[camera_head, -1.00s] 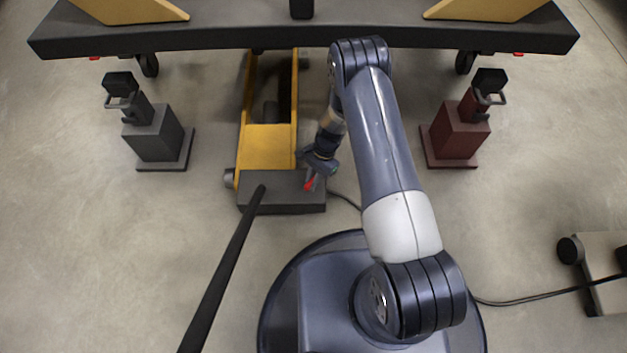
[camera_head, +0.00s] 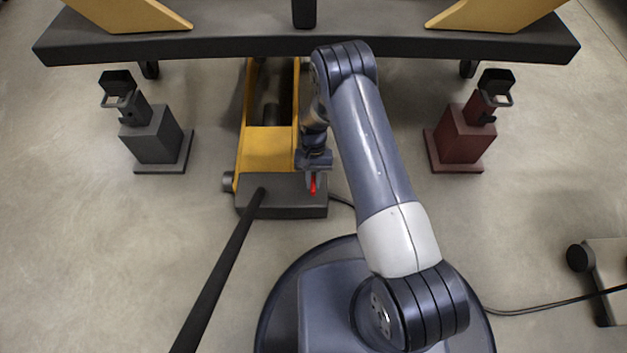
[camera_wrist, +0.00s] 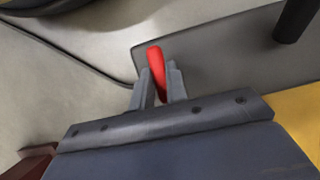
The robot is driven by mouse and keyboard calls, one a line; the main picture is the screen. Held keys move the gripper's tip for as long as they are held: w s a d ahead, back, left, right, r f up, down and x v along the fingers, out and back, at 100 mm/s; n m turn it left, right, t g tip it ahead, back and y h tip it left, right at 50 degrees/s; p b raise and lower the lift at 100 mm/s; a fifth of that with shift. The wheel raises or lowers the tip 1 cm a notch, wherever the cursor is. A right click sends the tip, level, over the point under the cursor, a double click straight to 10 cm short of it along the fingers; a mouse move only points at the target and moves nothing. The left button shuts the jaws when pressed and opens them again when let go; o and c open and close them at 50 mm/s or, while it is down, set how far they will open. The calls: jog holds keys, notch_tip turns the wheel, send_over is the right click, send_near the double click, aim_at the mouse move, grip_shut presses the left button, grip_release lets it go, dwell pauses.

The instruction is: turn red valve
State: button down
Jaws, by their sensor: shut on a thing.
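The red valve (camera_head: 313,185) is a small red lever on the dark block (camera_head: 280,207) at the near end of the yellow jack (camera_head: 265,150). In the wrist view the red valve (camera_wrist: 156,68) stands between my two fingers, its rounded tip poking out beyond them. My gripper (camera_head: 313,176) is shut on it; in the wrist view my gripper (camera_wrist: 160,86) has a finger on each side of the lever. The lever's lower part is hidden by the fingers.
A long black handle (camera_head: 215,285) rises from the block toward the front left. A grey stand (camera_head: 152,140) is at left, a dark red stand (camera_head: 462,140) at right. A dark beam (camera_head: 300,42) spans the back. A cable (camera_head: 550,303) lies on the floor at right.

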dwell(0.4)
jog(key=c, duration=1.4)
grip_release()
jog(key=p+v, duration=0.4)
jog(key=v, duration=0.6)
jog(key=shift+r, duration=0.4)
jog(key=shift+w+f, duration=0.1)
jog(key=b+x, duration=0.4)
jog(key=x, duration=0.6)
jog(key=shift+f, duration=0.35)
